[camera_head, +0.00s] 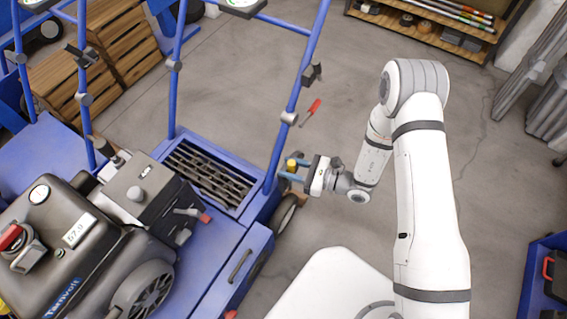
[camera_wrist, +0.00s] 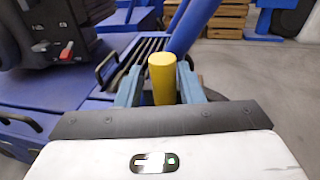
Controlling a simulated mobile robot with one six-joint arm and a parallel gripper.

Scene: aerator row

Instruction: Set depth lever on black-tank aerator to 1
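The aerator with the black tank (camera_head: 70,232) stands at the left in the head view, its deck and frame blue. My gripper (camera_head: 294,170) is beside its right side, near the foot of the blue handle bar. A yellow cylinder-shaped grip (camera_wrist: 162,80) stands between my two blue-grey fingers (camera_wrist: 160,88) in the wrist view. It also shows as a small yellow spot in the head view (camera_head: 292,163). Whether the fingers press on it or stand just clear is not plain. Its lower part is hidden behind my gripper. No depth scale or number 1 is readable.
A red-handled lever (camera_head: 312,107) is at the right handle bar (camera_head: 296,88). A wheel (camera_head: 285,213) is just below my gripper. Wooden crates (camera_head: 118,40) and another blue machine stand upper left; a shelf (camera_head: 440,28) is at the back. The middle floor is clear.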

